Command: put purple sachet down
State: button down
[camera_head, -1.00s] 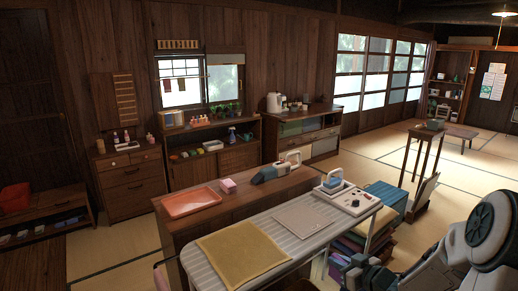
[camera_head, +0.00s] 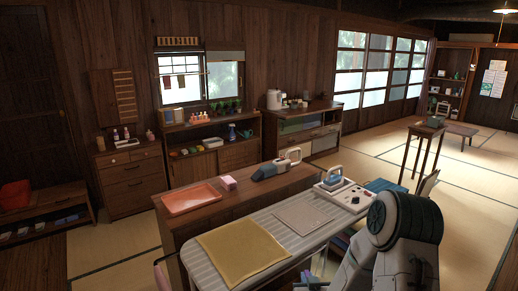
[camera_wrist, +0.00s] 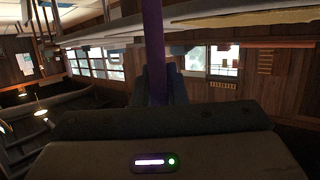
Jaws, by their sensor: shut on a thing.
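My gripper (camera_wrist: 157,88) is shut on the purple sachet (camera_wrist: 154,45), which shows edge-on as a narrow purple strip in the wrist view. The wrist view is upside down, and the pale underside and edge of what looks like the ironing board run across its top. In the head view my arm stands at the lower right, beside the right end of the striped ironing board (camera_head: 208,262). The sachet cannot be made out there, and my fingers are mostly hidden behind the board and my own arm.
The board carries a yellow cloth (camera_head: 243,252), a grey pad (camera_head: 302,218) and an iron on a white stand (camera_head: 341,189). Behind it, a wooden counter holds an orange tray (camera_head: 192,198), a pink box (camera_head: 229,183) and a handheld appliance (camera_head: 276,165).

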jog(key=v, duration=0.5)
jog(key=shift+a+r, duration=0.1)
jog(key=shift+r, duration=0.15)
